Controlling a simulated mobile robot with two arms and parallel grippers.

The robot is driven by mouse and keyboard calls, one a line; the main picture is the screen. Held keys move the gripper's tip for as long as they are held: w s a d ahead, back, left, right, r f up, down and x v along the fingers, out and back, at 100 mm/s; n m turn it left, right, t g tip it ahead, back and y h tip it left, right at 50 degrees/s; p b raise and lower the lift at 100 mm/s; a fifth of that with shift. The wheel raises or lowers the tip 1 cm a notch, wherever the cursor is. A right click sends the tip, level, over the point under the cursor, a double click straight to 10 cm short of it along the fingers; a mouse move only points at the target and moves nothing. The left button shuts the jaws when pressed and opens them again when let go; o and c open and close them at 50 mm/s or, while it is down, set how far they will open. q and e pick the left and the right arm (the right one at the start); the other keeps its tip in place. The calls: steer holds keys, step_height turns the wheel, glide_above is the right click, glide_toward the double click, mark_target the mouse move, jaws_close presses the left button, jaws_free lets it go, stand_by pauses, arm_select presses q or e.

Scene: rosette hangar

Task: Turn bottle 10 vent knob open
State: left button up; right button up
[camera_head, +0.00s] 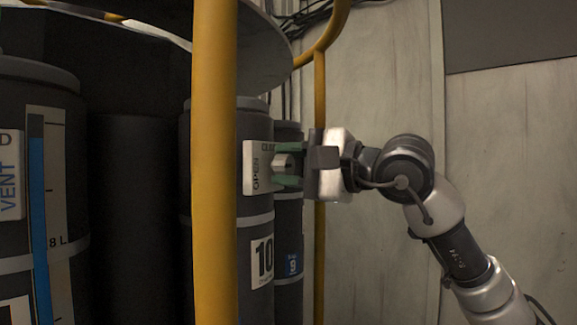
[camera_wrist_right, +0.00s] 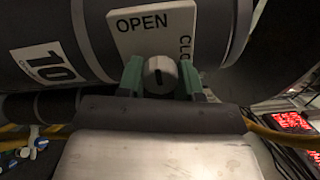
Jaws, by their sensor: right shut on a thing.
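Bottle 10 (camera_head: 255,230) is a dark cylinder with a white "10" label, standing behind a yellow post in the head view. Its white plate (camera_head: 257,150) carries the words OPEN and CLOSED, the latter partly hidden. The grey vent knob (camera_head: 282,163) sticks out from this plate. My right gripper (camera_head: 288,165) reaches in from the right with its green fingers on either side of the knob, shut on it. In the right wrist view the knob (camera_wrist_right: 160,74) sits between the fingers, with a dark slot mark on its face. My left gripper is not in view.
A yellow post (camera_head: 214,200) stands in front of bottle 10, left of its plate. Another yellow rail (camera_head: 319,100) rises behind my right gripper. Other dark bottles stand left and behind, one with a blue gauge strip (camera_head: 38,200). A pale wall (camera_head: 380,70) is at the right.

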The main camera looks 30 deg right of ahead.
stand_by(0.3)
steer(key=o, duration=0.9)
steer(key=shift+s+d+f, duration=0.1)
steer(key=shift+s+d, duration=0.1)
steer(key=shift+s, duration=0.05)
steer(key=b+v, duration=0.3)
steer(key=v, duration=0.7)
steer(key=shift+s+d+b, duration=0.1)
steer(key=shift+b, duration=0.25)
